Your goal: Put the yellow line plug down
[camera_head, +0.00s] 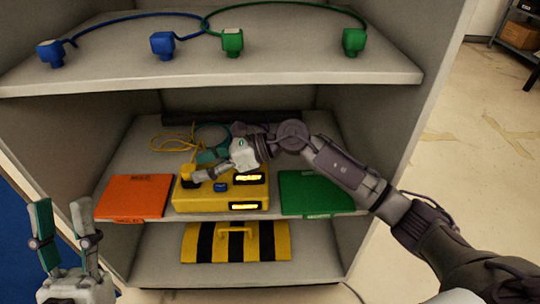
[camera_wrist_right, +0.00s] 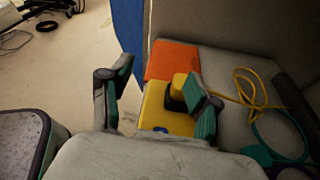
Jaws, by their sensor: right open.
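The yellow line plug (camera_wrist_right: 181,86) stands on the yellow box (camera_wrist_right: 160,113), near the orange pad, with a dark ring or shadow at its base. In the head view the plug (camera_head: 187,171) is at the left back of the yellow box (camera_head: 225,193), partly hidden by my right gripper. My right gripper (camera_head: 202,168) is open; in the right wrist view its fingers (camera_wrist_right: 158,84) are spread, the right one beside and partly in front of the plug. I cannot tell whether they touch it. My left gripper (camera_head: 61,212) is open and empty, low at the left.
An orange pad (camera_head: 134,196) and a green pad (camera_head: 312,192) flank the yellow box. A yellow cord (camera_head: 175,142) lies behind. Blue plugs (camera_head: 163,44) and green plugs (camera_head: 232,41) stand on the upper shelf (camera_head: 300,66). A striped yellow-black case (camera_head: 236,241) sits below.

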